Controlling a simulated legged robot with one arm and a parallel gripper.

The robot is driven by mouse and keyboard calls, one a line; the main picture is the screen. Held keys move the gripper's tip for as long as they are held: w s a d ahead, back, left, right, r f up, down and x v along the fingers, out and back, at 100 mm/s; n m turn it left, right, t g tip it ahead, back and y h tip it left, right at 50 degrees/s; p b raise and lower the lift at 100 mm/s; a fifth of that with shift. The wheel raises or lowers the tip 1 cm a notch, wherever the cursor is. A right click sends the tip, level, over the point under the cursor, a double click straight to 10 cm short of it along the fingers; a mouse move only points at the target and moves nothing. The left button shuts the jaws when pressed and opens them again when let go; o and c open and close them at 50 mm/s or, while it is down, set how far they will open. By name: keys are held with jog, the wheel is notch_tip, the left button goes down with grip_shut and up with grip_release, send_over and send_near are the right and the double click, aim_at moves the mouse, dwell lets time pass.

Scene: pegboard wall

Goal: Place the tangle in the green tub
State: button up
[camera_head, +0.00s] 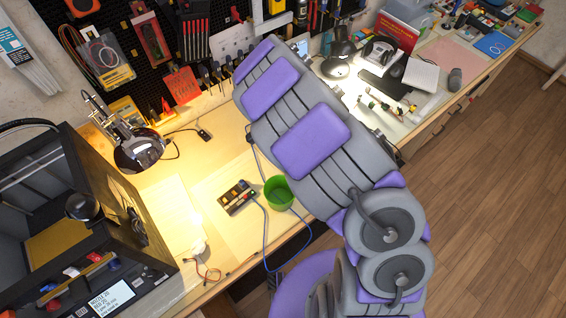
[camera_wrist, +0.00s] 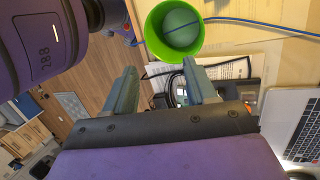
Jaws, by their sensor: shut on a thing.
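The green tub (camera_head: 279,193) stands open on the bench top, left of my arm. It also shows in the wrist view (camera_wrist: 152,38), just beyond my fingertips, and its inside has a grey-green round area. A thin blue cable crosses over its mouth. My gripper (camera_wrist: 160,82) is hidden behind my arm in the head view. In the wrist view its two fingers stand apart. Dark looped cable (camera_wrist: 174,80), which looks like the tangle, shows between the fingers, partly hidden. I cannot make out exactly where the fingers touch it.
A small dark device (camera_head: 237,198) with a blue cable lies left of the tub. The cable hangs over the bench edge. A black printer-like box (camera_head: 95,270) stands at the left. Red and black wires (camera_head: 208,273) lie near the front edge. A laptop (camera_wrist: 300,125) shows at right.

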jog(key=shift+s+a+f, duration=0.1)
jog(key=shift+s, duration=0.45)
notch_tip(320, 180, down, 11)
jog(key=b, duration=0.4)
jog(key=o, duration=1.3)
jog(key=shift+c, duration=0.2)
notch_tip(320, 180, up, 7)
jog(key=p, duration=0.2)
jog(key=shift+p, duration=0.3)
